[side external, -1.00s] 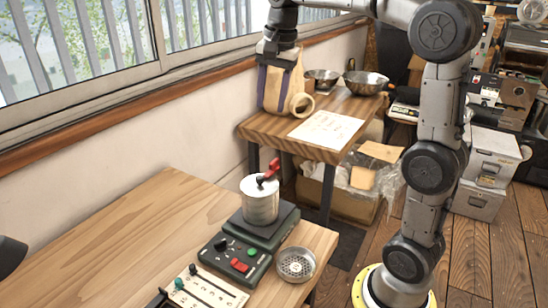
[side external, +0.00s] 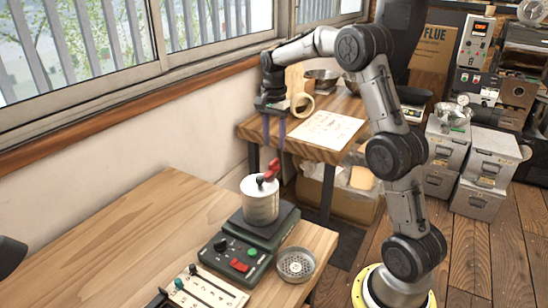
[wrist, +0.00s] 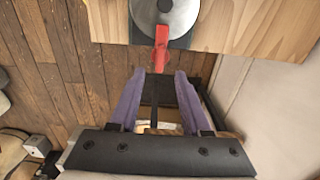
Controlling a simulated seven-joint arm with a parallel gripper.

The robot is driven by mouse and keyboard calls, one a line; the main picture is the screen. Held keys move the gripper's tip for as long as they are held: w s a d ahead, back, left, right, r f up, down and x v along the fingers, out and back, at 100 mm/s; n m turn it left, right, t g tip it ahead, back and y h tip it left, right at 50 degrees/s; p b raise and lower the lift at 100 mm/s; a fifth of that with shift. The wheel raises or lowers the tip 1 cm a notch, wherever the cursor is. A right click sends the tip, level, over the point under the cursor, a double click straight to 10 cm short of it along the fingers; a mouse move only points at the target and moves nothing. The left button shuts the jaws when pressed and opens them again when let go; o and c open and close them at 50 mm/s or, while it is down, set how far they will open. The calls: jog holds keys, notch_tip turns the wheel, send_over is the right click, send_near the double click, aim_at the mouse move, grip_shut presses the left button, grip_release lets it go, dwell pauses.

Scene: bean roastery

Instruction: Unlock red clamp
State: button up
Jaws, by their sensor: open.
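The canister stands on a dark scale-like unit on the front wooden table. In the wrist view the red clamp (wrist: 161,50) points toward the gap between my fingers, with the round canister lid (wrist: 165,14) behind it. My gripper (side external: 274,146) has two purple fingers pointing down, above and near the clamp in the side view. It is open and empty; the fingers (wrist: 160,75) are spread on either side of the clamp's line.
A second wooden table (side external: 258,131) with bowls and paper stands behind. The front table's left part is clear.

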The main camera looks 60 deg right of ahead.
aim_at(274, 161)
notch_tip(274, 161, down, 6)
jog(key=shift+f, duration=0.1)
dwell(0.4)
grip_shut()
